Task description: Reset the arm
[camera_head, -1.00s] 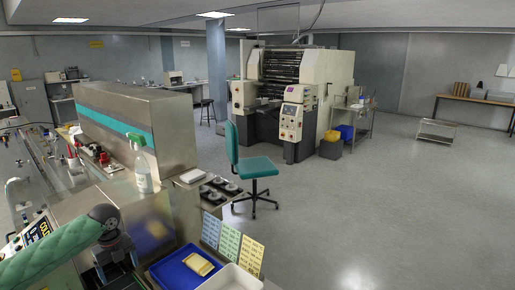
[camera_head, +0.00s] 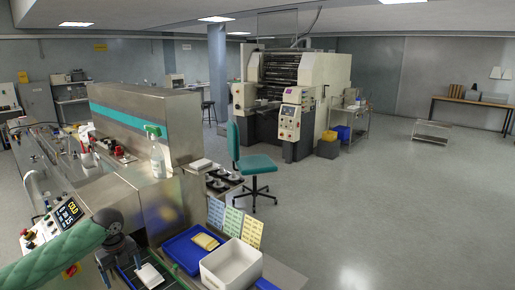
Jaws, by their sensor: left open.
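My left arm, in a quilted green sleeve, comes in from the lower left in the head view. Its dark left gripper (camera_head: 122,268) points down over a dark surface at the front of the steel machine (camera_head: 165,205). The jaws are open, and I see nothing held between them. A small white item (camera_head: 150,276) lies just right of the gripper; whether they touch I cannot tell. My right gripper is not in view.
Right of the gripper stand a blue tray (camera_head: 185,262) with a yellow packet (camera_head: 206,241) and an open white bin (camera_head: 232,265). Coloured cards (camera_head: 233,222) stand behind them. A control panel (camera_head: 62,218) is behind my arm. Open floor lies to the right, past the teal chair (camera_head: 255,165).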

